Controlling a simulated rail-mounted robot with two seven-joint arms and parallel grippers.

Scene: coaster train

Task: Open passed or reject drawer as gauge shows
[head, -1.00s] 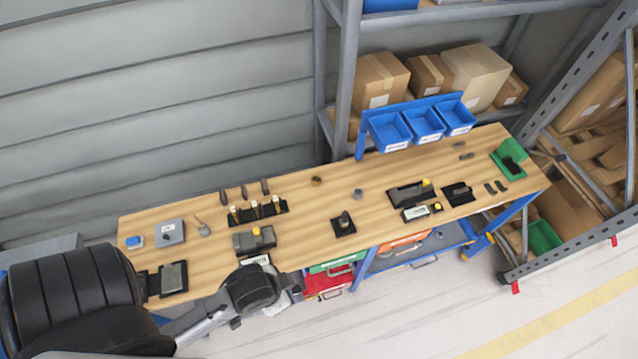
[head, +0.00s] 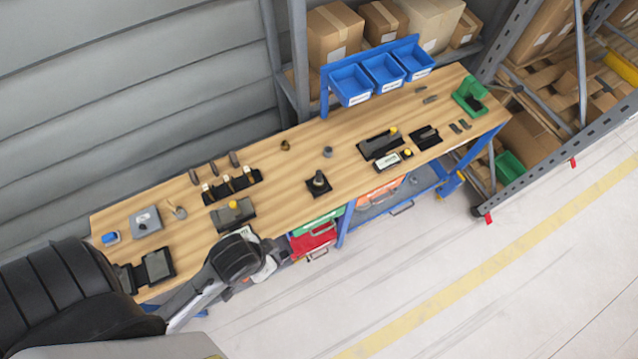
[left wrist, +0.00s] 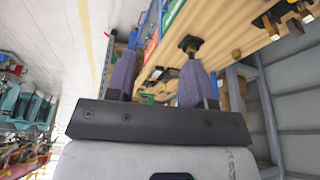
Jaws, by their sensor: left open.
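The wooden workbench (head: 290,170) runs across the head view. Under its front edge are a green drawer (head: 318,222) and a red drawer (head: 314,238), both looking shut, with an orange front (head: 375,191) further right. A small gauge with a pale display (head: 387,162) stands on the bench's right half; its reading is too small to make out. Another pale display (head: 243,232) is partly covered by my left arm. My left gripper (left wrist: 158,75) is open and empty in the left wrist view, apart from the drawers. My right gripper is out of view.
Blue bins (head: 383,70) hang above the bench's back edge. Black fixtures (head: 318,183) and small parts lie on top. A green bin (head: 470,95) sits at the right end. Steel racking (head: 560,155) stands to the right. The floor in front (head: 420,270) is clear.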

